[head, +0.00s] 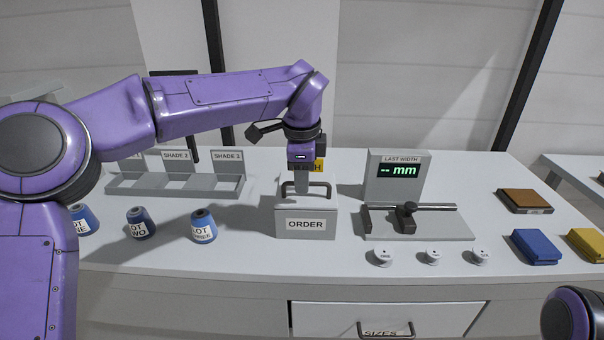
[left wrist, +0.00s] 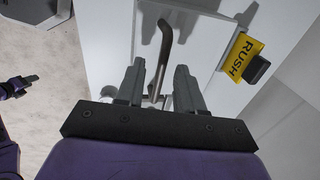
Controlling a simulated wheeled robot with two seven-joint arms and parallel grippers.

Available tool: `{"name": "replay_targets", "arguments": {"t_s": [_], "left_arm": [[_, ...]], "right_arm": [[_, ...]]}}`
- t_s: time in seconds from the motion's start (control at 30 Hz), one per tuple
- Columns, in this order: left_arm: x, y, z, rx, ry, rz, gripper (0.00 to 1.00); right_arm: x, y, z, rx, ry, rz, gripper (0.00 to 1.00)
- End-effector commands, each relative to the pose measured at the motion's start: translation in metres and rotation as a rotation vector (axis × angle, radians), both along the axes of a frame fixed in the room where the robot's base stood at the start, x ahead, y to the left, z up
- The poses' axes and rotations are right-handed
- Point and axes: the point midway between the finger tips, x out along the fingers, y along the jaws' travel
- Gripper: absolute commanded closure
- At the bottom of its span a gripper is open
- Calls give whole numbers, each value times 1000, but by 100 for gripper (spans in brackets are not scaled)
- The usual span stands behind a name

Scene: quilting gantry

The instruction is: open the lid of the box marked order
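The box marked ORDER (head: 306,224) is a light grey box near the middle of the table, its label facing me. Its lid looks closed, with a dark bar handle (head: 289,190) on top. The handle also shows in the left wrist view (left wrist: 164,38). My left gripper (head: 303,192) points down over the lid. In the left wrist view its two fingers (left wrist: 158,85) stand apart, with the handle between them and a gap on each side. A yellow RUSH tag (left wrist: 240,57) stands beside the handle, partly hidden in the head view.
Left are a shade rack (head: 175,184) and several blue spools (head: 203,226). Right are a width gauge (head: 394,180) and small white knobs (head: 432,256). Folded fabrics (head: 535,247) lie far right. A drawer marked SIZES (head: 340,318) sits below the table edge.

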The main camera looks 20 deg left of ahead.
Motion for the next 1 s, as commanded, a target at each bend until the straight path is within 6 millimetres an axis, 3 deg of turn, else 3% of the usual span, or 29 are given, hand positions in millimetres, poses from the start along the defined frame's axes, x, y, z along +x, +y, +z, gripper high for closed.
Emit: {"name": "replay_targets", "arguments": {"t_s": [0.07,0.2,1.0], "left_arm": [[0,0,0,0,0,0,63],[0,0,0,1,0,0,100],[0,0,1,1,-1,-1,100]], "right_arm": [[0,0,0,0,0,0,52],[0,0,0,0,0,0,52],[0,0,0,0,0,0,52]]}}
